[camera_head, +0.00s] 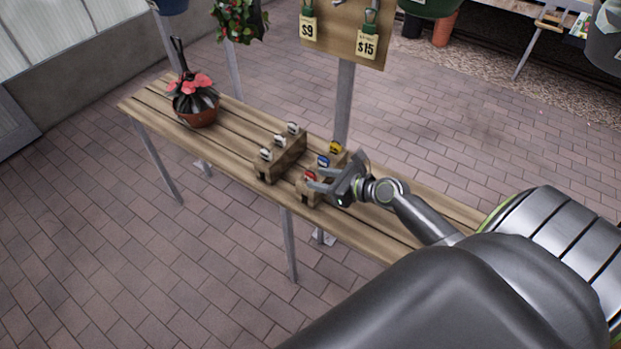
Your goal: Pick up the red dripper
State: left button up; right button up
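The red dripper (310,176) sits at the front end of a small wooden holder (304,192) on the slatted table. In the same holder are a blue dripper (323,161) and a yellow one (335,147) behind it. My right gripper (314,180) reaches in from the right, with its fingers pointing left and spread apart. The fingertips are right at the red dripper; I cannot tell whether they touch it. The lower part of the dripper is hidden in the holder. My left gripper is not in view.
A second wooden holder (268,178) with several white-topped drippers stands just left. A potted plant with red leaves (195,100) is at the table's far left. A price board (345,35) on a post rises behind the table (235,130).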

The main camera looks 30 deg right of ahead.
aim_at(305, 174)
jog(key=shift+d+x, duration=0.15)
jog(key=shift+x, duration=1.45)
jog(key=shift+d+x, duration=0.15)
jog(key=shift+x, duration=1.45)
jog(key=shift+r, duration=0.1)
grip_shut()
